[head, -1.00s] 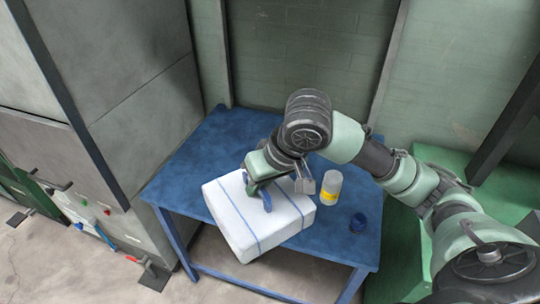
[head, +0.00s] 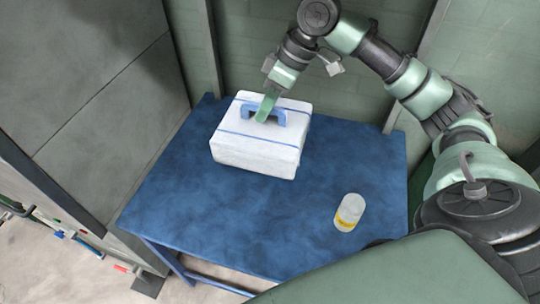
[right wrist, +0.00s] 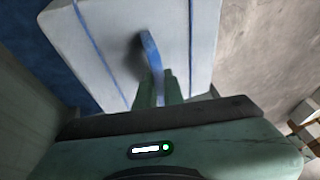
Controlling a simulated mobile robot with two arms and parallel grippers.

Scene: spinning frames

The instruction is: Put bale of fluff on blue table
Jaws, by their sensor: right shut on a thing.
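The bale of fluff (head: 256,152) is a white block with blue straps and a blue handle. In the head view it appears over the back left part of the blue table (head: 225,225); I cannot tell whether it touches the top. My right gripper (head: 266,107) reaches down from above and is shut on the handle. In the right wrist view the green fingers (right wrist: 158,88) close around the blue handle, with the bale (right wrist: 120,45) beyond them. My left gripper is not in view.
A clear jar with yellow contents (head: 349,212) stands on the table's right part. The table's middle and front left are bare. Grey cabinet panels (head: 100,100) stand at the left, and a green wall (head: 260,55) rises behind the table.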

